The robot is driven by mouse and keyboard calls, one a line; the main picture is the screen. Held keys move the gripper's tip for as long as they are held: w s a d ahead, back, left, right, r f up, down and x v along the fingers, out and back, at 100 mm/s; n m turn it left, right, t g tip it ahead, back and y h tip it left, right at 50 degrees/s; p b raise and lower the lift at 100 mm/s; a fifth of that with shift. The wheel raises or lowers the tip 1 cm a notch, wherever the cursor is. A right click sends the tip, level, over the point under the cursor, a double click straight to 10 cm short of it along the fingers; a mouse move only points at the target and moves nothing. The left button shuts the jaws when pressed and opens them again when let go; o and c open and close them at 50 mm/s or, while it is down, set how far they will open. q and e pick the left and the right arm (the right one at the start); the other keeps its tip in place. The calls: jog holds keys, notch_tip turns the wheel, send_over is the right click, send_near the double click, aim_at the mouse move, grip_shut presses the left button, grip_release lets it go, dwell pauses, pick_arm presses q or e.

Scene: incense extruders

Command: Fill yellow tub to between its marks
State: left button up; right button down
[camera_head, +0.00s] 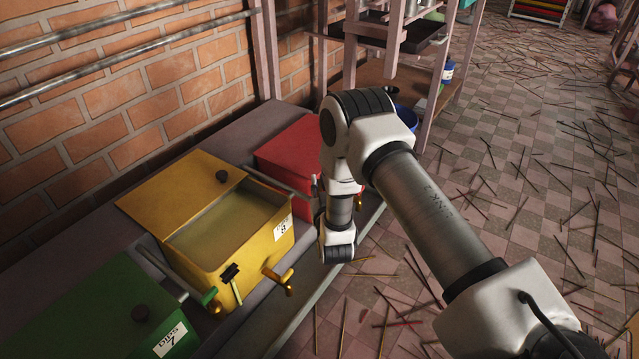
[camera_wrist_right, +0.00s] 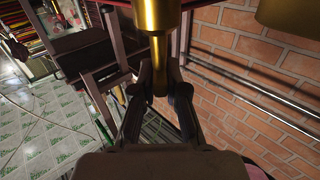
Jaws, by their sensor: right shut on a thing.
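The yellow tub (camera_head: 250,244) stands on a grey ledge by the brick wall in the head view. Its top is partly open, with the yellow lid (camera_head: 180,190) at the back left. Inside is a flat dull-yellow surface; I cannot tell whether it is contents or the tub's floor, and no marks are readable. A brass tap (camera_head: 280,281) sticks out of its front. In the right wrist view my right gripper (camera_wrist_right: 161,82) is shut on the narrow stem of a brass piece (camera_wrist_right: 158,14). Its jaws cannot be made out in the head view. My left gripper is not in view.
A red tub (camera_head: 282,154) stands behind the yellow one, partly hidden by my right arm. A green tub (camera_head: 85,315) is in front. A wooden shelf (camera_head: 375,75) stands beyond. Many thin sticks litter the tiled floor (camera_head: 520,170). Another brass shape (camera_wrist_right: 290,14) shows in the right wrist view.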

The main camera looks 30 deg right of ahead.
jog(key=shift+w+a+m+g+h, duration=0.1)
jog(key=shift+m+g+h, duration=0.6)
jog(key=shift+h, duration=0.4)
jog(key=shift+m+g+h+p, duration=0.3)
jog(key=shift+m+g+h, duration=0.1)
jog(key=shift+m+h, duration=0.3)
jog(key=c, duration=1.2)
grip_release()
jog(key=v, duration=1.2)
